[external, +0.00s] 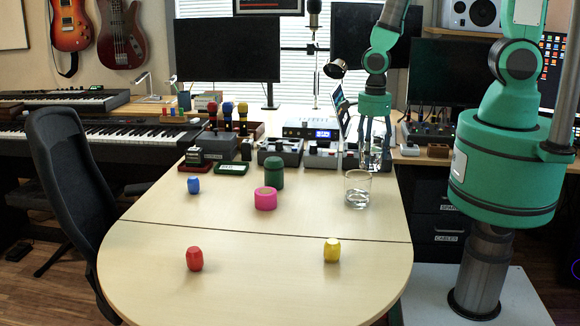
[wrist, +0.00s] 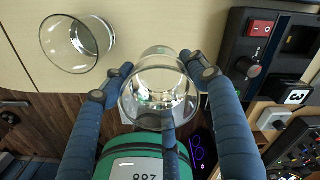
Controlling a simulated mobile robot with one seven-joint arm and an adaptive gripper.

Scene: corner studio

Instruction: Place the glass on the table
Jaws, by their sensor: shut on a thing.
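My gripper (external: 375,132) points down near the table's right back edge. It is shut on a clear glass (external: 374,158), held below the fingers. In the wrist view the blue fingers of my gripper (wrist: 157,72) sit on either side of this glass (wrist: 160,95). A second clear glass (external: 357,190) stands upright on the pale wooden table (external: 250,295), in front of the held glass and a little to its left. This second glass also shows at the upper left of the wrist view (wrist: 76,43), apart from the fingers.
A pink round container (external: 265,199), a dark green jar (external: 273,173) and small blue (external: 194,185), red (external: 194,259) and yellow (external: 332,250) barrels stand on the table. Audio gear (external: 310,130) lines the back. The table's front middle is clear.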

